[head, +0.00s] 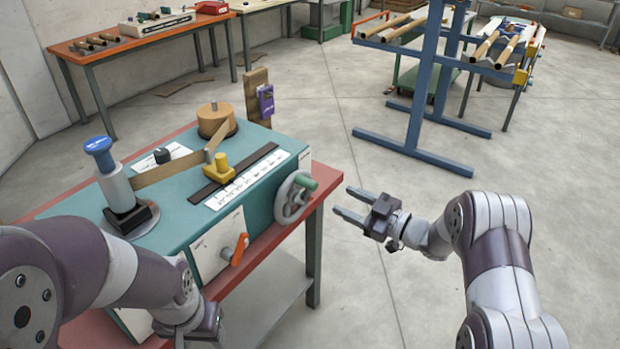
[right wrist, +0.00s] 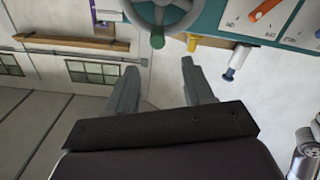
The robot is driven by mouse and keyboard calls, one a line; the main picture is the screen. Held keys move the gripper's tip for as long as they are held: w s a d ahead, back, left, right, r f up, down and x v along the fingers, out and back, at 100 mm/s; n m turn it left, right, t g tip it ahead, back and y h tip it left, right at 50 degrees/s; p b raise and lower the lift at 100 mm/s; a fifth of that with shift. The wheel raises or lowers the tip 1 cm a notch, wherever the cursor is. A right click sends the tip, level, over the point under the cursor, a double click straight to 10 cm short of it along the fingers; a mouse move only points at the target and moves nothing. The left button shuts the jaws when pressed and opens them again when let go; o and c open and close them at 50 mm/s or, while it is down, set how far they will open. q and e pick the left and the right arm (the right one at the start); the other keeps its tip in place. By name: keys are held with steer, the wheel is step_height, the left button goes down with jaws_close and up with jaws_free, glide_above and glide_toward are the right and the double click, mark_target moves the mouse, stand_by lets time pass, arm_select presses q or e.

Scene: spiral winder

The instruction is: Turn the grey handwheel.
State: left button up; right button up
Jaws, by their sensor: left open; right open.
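The grey handwheel (head: 291,205) is upright on the right end of the teal machine, with a green knob (head: 305,181) at its upper right. In the right wrist view, the wheel (right wrist: 180,16) is at the top edge, partly cut off, and its green knob (right wrist: 157,41) lines up with the gap between my fingers. My right gripper (head: 341,203) is open and empty, just right of the wheel, its fingers pointing at it without touching. My left gripper (head: 203,322) is low at the bottom edge, in front of the machine. Its fingers are not clearly visible.
The teal machine (head: 178,205) stands on a red-edged table (head: 327,190) and carries a wooden drum (head: 214,119), a blue-topped post (head: 103,155) and an orange lever (head: 239,249). A blue rack (head: 417,100) stands behind.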

mark_target(316, 187)
steer(key=p+x, duration=0.1)
steer(key=x, duration=1)
steer(key=shift+w+a, duration=0.25)
steer(key=shift+w, duration=0.05)
steer(key=shift+w+a+f, duration=0.1)
steer(key=shift+w+f, duration=0.05)
steer(key=shift+w, duration=0.05)
jaws_close()
